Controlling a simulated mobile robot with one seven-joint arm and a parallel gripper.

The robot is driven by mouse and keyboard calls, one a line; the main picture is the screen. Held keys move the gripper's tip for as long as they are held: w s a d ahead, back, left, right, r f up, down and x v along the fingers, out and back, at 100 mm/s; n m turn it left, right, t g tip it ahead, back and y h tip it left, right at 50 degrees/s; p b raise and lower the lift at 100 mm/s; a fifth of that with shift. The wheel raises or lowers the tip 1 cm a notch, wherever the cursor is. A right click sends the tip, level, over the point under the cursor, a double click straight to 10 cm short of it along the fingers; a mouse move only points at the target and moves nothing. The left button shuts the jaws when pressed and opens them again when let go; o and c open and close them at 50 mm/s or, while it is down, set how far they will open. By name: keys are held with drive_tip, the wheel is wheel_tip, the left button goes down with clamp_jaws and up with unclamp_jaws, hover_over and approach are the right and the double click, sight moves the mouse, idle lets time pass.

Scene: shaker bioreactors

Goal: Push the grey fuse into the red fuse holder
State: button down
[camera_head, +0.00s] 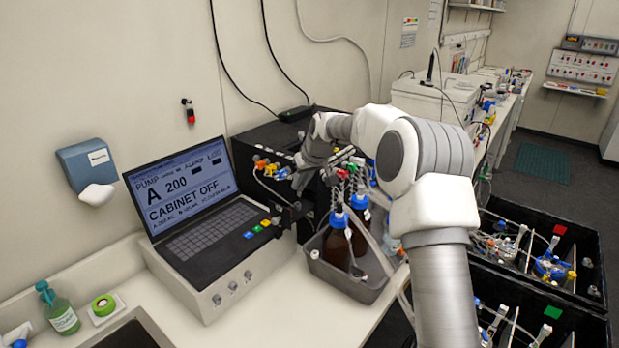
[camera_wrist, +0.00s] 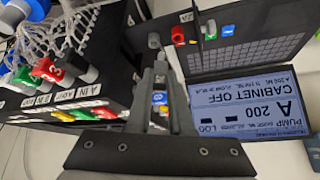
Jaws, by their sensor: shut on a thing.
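My gripper (camera_wrist: 158,60) points up the wrist view, its two dark fingers close together. It is shut on what looks like the grey fuse (camera_wrist: 154,40), a small grey cylinder at the fingertips. The red fuse holder (camera_wrist: 178,36) is just right of the fuse, on the dark panel beside the keyboard. A small gap shows between them in this view; I cannot tell the depth. The fuse cannot be made out there.
The pump console screen (camera_head: 182,185) reads "CABINET OFF". Other coloured holders line its panel. A black box with coloured valves (camera_wrist: 45,70) and tubing is close on the wrist view's left. Brown bottles stand in a grey tray (camera_head: 345,280) near my gripper.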

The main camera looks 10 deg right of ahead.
drive_tip(key=shift+w+a+f+n+g+y+b, duration=0.1)
drive_tip(key=shift+a+f+n+g+y+b, duration=0.15)
drive_tip(key=shift+a+f+n, duration=0.4)
drive_tip(key=shift+w+a+f+n+g+y+b, duration=0.15)
drive_tip(key=shift+a+f+n+y, duration=0.25)
drive_tip(key=shift+f+n, duration=0.45)
drive_tip(key=shift+w+a+f+n+g+y+b, duration=0.1)
drive_tip(key=shift+a+f+n+g+y+b, duration=0.15)
drive_tip(key=shift+a+f+n, duration=0.5)
drive_tip(key=shift+d+f+b, duration=0.2)
drive_tip(key=shift+f+b, duration=1)
idle(1.1)
drive_tip(key=c, duration=0.7)
unclamp_jaws()
drive_tip(key=shift+c, duration=0.2)
drive_tip(key=shift+r, duration=0.1)
